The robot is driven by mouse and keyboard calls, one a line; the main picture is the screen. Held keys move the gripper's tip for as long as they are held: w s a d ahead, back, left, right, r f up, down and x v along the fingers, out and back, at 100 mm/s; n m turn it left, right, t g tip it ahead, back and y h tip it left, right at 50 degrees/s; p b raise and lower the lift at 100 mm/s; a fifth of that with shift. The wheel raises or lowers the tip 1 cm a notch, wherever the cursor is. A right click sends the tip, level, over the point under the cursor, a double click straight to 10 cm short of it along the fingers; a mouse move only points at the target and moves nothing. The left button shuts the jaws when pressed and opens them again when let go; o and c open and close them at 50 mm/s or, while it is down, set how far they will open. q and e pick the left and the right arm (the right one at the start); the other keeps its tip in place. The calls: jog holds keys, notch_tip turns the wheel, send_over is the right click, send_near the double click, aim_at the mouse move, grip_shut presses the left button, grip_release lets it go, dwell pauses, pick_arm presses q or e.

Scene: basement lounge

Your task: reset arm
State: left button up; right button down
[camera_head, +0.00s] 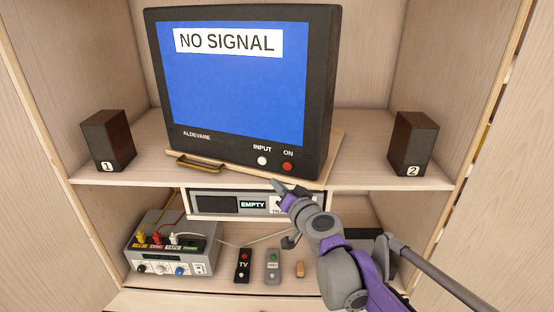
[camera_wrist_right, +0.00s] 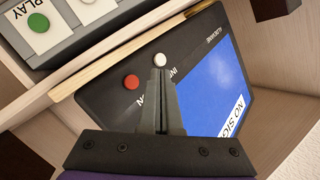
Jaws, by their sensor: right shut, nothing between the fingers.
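My right gripper (camera_head: 279,187) is shut and empty in the head view, in front of the shelf edge just below the TV (camera_head: 240,90). The TV has a blue screen reading "NO SIGNAL". Its white INPUT button (camera_head: 262,160) and red ON button (camera_head: 287,166) are above the gripper. In the right wrist view the closed fingers (camera_wrist_right: 161,75) point towards the white button (camera_wrist_right: 159,60), with the red button (camera_wrist_right: 131,82) to their left. I cannot tell whether the fingertips touch anything. My left gripper is not in view.
Speaker 1 (camera_head: 108,141) and speaker 2 (camera_head: 413,143) flank the TV. Below are a deck (camera_head: 230,204) reading "EMPTY", a switch box (camera_head: 165,262) with coloured plugs, a black TV remote (camera_head: 243,265) and a grey remote (camera_head: 272,266). Cabinet walls enclose both sides.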

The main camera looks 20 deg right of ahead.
jog(key=s+a+f+n+g+y, duration=0.25)
jog(key=s+a+f, duration=0.2)
jog(key=s, duration=0.35)
jog(key=s+d+f+n+g+h, duration=0.1)
jog(key=s+d+f+g+h, duration=0.1)
jog(key=s+f, duration=0.6)
jog(key=s+d+f+n+g+h, duration=0.2)
jog(key=s+f, duration=0.6)
jog(key=s, duration=0.5)
jog(key=d+g+h, duration=0.1)
jog(key=d+g, duration=0.1)
jog(key=g, duration=0.1)
jog(key=shift+s+f+g, duration=0.25)
jog(key=shift+f+g, duration=0.1)
jog(key=shift+f, duration=0.05)
